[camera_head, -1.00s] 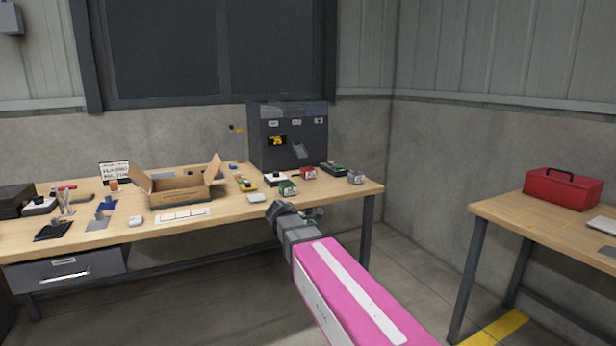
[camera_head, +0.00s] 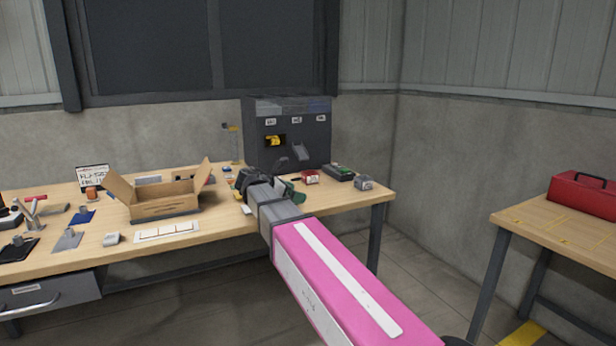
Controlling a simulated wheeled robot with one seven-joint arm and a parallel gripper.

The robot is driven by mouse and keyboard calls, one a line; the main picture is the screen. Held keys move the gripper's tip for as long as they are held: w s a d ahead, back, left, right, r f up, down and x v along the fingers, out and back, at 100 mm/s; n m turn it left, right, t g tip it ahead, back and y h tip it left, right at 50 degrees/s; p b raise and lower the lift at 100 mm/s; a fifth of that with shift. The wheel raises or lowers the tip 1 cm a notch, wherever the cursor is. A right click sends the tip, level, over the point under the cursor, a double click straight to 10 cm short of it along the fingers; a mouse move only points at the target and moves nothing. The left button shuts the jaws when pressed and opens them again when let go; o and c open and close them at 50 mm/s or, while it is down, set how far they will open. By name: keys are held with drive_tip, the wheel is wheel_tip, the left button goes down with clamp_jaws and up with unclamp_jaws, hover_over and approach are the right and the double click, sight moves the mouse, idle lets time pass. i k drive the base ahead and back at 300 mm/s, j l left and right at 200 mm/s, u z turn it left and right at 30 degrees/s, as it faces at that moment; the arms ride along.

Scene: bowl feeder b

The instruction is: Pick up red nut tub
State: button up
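The red nut tub (camera_head: 311,177) is a small red tub with a pale label, standing on the wooden workbench (camera_head: 340,196) in front of the dark grey feeder cabinet. My gripper (camera_head: 268,179) is over the bench's front part, left of the red tub and apart from it. The gripper is seen from behind and is small here, so its fingers cannot be made out clearly. A green tub (camera_head: 297,197) is partly hidden behind my gripper and wrist.
The feeder cabinet (camera_head: 290,145) stands behind the tubs. A dark box (camera_head: 339,172) and a grey tub (camera_head: 363,183) are right of the red tub. An open cardboard box (camera_head: 165,200) stands left. A red toolbox (camera_head: 585,194) sits on another table.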

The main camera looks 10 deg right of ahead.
sight(309, 177)
drive_tip(key=i, duration=0.95)
